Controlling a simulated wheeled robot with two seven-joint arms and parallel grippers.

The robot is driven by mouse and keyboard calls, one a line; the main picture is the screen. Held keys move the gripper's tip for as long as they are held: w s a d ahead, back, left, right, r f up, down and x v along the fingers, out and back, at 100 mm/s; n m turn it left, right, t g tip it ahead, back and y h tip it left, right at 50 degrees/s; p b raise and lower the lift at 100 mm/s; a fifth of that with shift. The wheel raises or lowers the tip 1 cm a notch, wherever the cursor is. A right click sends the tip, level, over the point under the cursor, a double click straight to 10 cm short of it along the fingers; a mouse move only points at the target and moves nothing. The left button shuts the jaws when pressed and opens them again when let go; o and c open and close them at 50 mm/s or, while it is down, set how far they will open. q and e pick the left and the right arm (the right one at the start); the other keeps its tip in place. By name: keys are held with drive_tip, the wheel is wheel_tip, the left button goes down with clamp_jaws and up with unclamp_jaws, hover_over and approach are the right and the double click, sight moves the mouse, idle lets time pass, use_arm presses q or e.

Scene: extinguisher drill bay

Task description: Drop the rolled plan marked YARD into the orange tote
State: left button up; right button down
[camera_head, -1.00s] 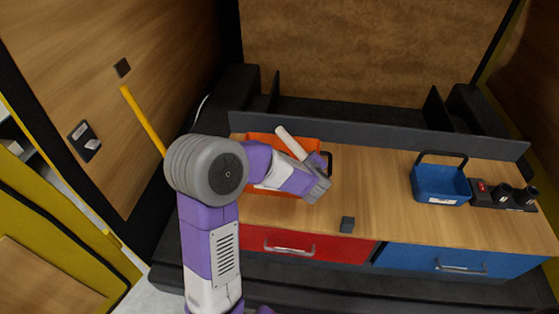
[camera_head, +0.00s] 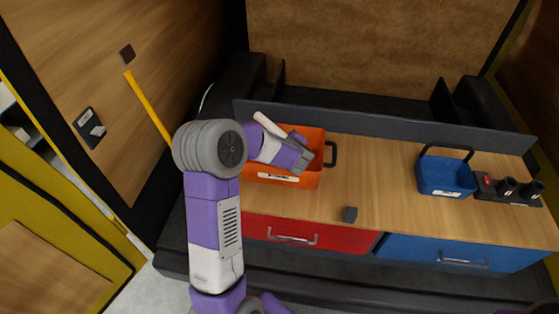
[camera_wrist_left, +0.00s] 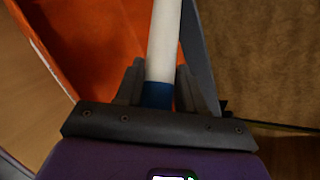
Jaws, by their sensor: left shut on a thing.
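The rolled plan (camera_head: 266,122) is a white tube with a blue band; any YARD marking on it is not readable. My left gripper (camera_head: 297,143) is shut on it. In the left wrist view the fingers (camera_wrist_left: 160,88) close around the tube (camera_wrist_left: 163,45) at the blue band. The orange tote (camera_head: 312,179) stands at the left of the bench, with a label on its front and a dark handle at its right. The gripper and roll are over the tote in the head view, and my forearm hides part of it. My right gripper is out of view.
A blue basket (camera_head: 446,177) and a black holder (camera_head: 507,190) stand at the right. A dark ledge (camera_head: 390,130) runs behind. The middle of the bench is clear.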

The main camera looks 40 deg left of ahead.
use_arm(q)
drive_tip(key=shift+f, duration=0.15)
drive_tip(key=o, duration=1.1)
drive_tip(key=b+v, duration=0.1)
drive_tip(key=v, duration=0.6)
drive_tip(key=shift+s+d+r, duration=0.2)
drive_tip(key=shift+f, duration=0.1)
